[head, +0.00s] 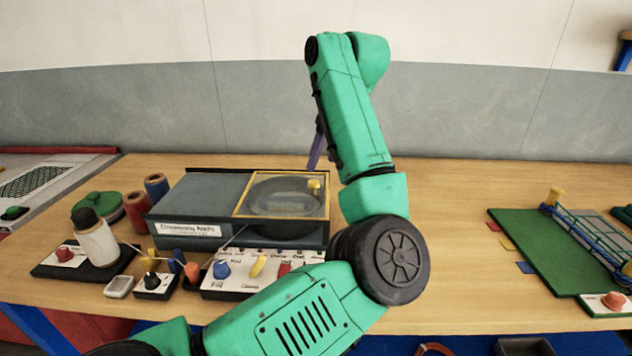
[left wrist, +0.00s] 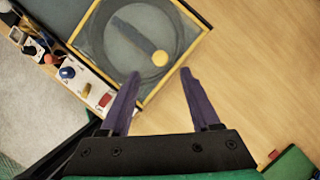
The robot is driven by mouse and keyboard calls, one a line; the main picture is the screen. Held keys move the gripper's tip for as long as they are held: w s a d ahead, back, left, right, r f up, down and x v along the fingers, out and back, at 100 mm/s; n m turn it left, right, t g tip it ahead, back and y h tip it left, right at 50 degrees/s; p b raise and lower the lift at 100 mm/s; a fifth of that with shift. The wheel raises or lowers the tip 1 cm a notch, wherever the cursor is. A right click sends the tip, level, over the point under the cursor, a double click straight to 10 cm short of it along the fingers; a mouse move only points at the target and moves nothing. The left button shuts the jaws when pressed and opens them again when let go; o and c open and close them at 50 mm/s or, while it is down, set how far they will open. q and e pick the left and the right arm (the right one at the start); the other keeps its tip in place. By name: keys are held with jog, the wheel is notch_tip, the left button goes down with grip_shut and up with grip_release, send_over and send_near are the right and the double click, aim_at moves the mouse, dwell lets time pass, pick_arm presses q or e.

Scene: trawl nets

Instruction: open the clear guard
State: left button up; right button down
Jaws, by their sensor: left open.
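The clear guard (head: 240,205) is a see-through panel in a yellow frame, lying flat over a dark round recess on the right part of a grey box (head: 195,200). A yellow knob (head: 314,184) stands at its right side. My left gripper (head: 317,150) is partly hidden behind my arm, with a purple finger showing near the guard's right side. In the left wrist view my left gripper (left wrist: 161,73) is open and empty. The guard's yellow knob (left wrist: 160,58) appears just beyond and between its fingertips; contact does not show. My right gripper is not in view.
A panel with coloured knobs (head: 262,270) lies in front of the box. Bottles, coloured spools (head: 156,187) and a green lid (head: 98,205) stand at left. The wooden table is clear between.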

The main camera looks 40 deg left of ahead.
aim_at(314, 182)
pick_arm(q)
jog(key=x, duration=0.7)
jog(key=shift+a, duration=0.1)
grip_shut()
dwell(1.1)
